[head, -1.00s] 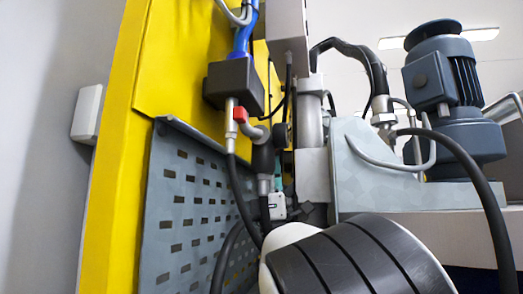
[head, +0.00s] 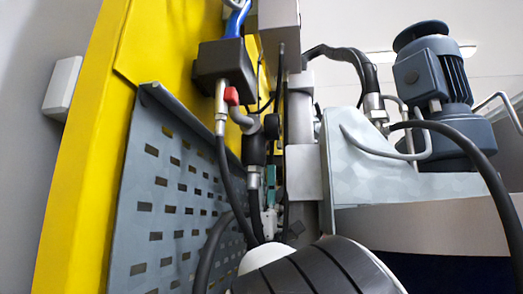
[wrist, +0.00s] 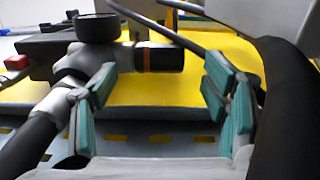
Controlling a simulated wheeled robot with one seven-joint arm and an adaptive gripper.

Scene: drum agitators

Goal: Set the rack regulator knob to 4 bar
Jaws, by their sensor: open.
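The regulator is a grey pipe fitting with a round black gauge (wrist: 97,27) on top in the wrist view. Its black knob (wrist: 168,60), with an orange ring at its base, points right. My gripper (wrist: 160,82) has its teal fingers spread, one on each side of the picture, with the knob's end showing between and beyond them. I see no contact with the knob. In the head view the black regulator body (head: 254,150) hangs below the red-handled valve, and a teal bit of my gripper (head: 270,176) shows just right of it. The knob's setting cannot be read.
A perforated grey panel (head: 150,225) stands left of the regulator against a yellow wall (head: 85,170). Black hoses (head: 228,165) hang close by. A red valve handle (head: 231,95) sits above. A motor (head: 433,75) stands on a grey bracket at the right.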

